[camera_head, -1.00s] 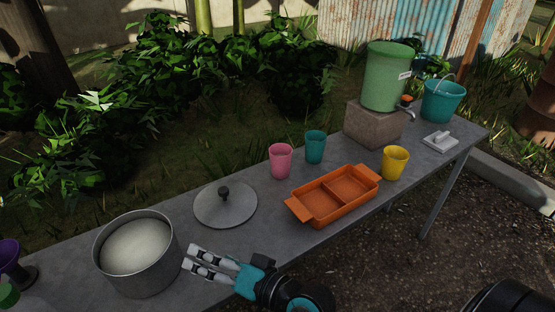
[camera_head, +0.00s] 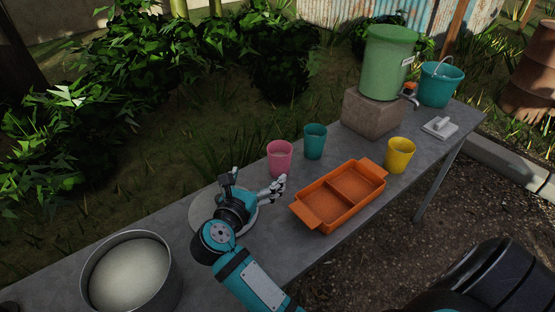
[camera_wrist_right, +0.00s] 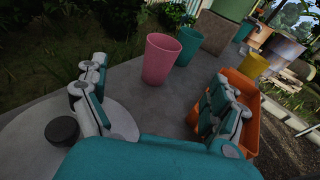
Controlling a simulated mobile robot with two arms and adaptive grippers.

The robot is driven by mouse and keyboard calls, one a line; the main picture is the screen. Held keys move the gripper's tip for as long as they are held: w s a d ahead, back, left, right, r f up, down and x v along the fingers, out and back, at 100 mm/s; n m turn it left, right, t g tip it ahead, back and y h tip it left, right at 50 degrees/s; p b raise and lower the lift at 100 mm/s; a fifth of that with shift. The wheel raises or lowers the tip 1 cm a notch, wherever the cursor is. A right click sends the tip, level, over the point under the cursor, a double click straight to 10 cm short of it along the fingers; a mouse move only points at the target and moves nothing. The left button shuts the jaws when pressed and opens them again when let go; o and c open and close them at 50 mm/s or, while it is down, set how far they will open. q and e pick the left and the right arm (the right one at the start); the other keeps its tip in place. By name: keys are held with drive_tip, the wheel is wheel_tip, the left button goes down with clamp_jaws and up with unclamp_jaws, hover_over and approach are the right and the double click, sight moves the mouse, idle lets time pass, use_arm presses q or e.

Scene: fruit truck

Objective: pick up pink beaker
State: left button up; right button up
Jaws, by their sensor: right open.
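The pink beaker (camera_head: 279,158) stands upright on the grey table, left of the teal beaker (camera_head: 315,141). My right gripper (camera_head: 277,187) is just in front of the pink beaker, above the table and beside the pot lid, apart from the beaker. In the right wrist view, the pink beaker (camera_wrist_right: 161,58) stands ahead, between the directions of the two spread fingers (camera_wrist_right: 158,104), with nothing held between them. My left gripper is not in view.
An orange divided tray (camera_head: 340,196) lies right of my gripper, with a yellow beaker (camera_head: 400,155) beyond it. The lid (camera_head: 200,207) lies under my right arm. A large pot (camera_head: 130,275) stands at the left. A green dispenser (camera_head: 388,62) sits on a block (camera_head: 372,112).

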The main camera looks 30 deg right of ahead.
sight(274, 156)
drive_tip(key=b+x, duration=0.1)
drive_tip(key=x, duration=0.9)
drive_tip(key=shift+r, duration=0.1)
drive_tip(key=shift+w+d, duration=0.15)
drive_tip(key=shift+d, duration=0.25)
drive_tip(key=b+x, duration=0.1)
drive_tip(key=x, duration=0.3)
drive_tip(key=shift+d, duration=0.5)
drive_tip(key=shift+r, duration=0.1)
drive_tip(key=shift+c, duration=0.6)
drive_tip(key=c, duration=1.3)
drive_tip(key=shift+r, duration=0.1)
